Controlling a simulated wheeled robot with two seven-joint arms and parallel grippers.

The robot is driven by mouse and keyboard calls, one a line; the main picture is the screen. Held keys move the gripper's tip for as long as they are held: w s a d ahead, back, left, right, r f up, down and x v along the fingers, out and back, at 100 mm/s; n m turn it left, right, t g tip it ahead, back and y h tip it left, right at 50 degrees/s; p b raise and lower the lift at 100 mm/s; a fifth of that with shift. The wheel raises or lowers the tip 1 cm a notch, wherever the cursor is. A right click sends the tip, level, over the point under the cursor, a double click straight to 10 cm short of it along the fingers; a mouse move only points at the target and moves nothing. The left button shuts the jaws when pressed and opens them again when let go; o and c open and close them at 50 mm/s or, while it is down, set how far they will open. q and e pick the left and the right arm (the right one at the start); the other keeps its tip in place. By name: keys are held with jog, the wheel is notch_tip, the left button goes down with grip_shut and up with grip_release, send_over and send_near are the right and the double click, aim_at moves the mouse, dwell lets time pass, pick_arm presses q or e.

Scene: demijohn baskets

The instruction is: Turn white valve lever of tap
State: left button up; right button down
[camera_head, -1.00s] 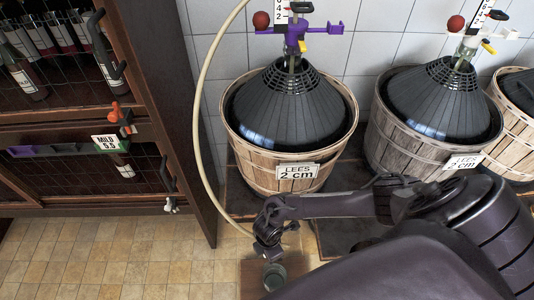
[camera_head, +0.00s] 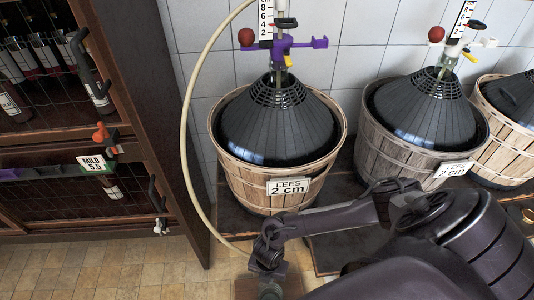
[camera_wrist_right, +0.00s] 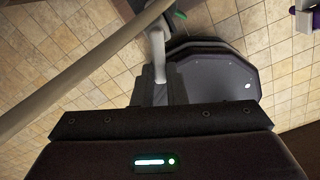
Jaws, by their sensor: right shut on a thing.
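In the right wrist view, a pale white lever (camera_wrist_right: 157,52) rises from between the dark fingers of my right gripper (camera_wrist_right: 160,88). The gripper is shut on its lower end. The lever's upper end meets a pale piece at the top edge, partly hidden by a cream hose. In the head view, my right arm comes in from the right and its wrist end (camera_head: 268,262) hangs low at the bottom edge. There the tap and lever cannot be made out. My left gripper is in neither current view.
A cream hose (camera_head: 189,130) curves down the left of a basketed demijohn (camera_head: 280,120); it crosses the wrist view (camera_wrist_right: 80,72). A second demijohn (camera_head: 425,105) stands to the right. A wooden bottle cabinet (camera_head: 165,110) fills the left. Tiled floor (camera_head: 110,265) is open at bottom left.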

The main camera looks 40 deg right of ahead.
dwell(0.5)
jog(key=c, duration=1.4)
grip_release()
jog(key=shift+c, duration=0.2)
jog(key=shift+r, duration=0.1)
notch_tip(320, 180, up, 8)
jog(key=shift+f+p, duration=0.2)
jog(key=shift+p, duration=0.35)
jog(key=shift+s, duration=0.1)
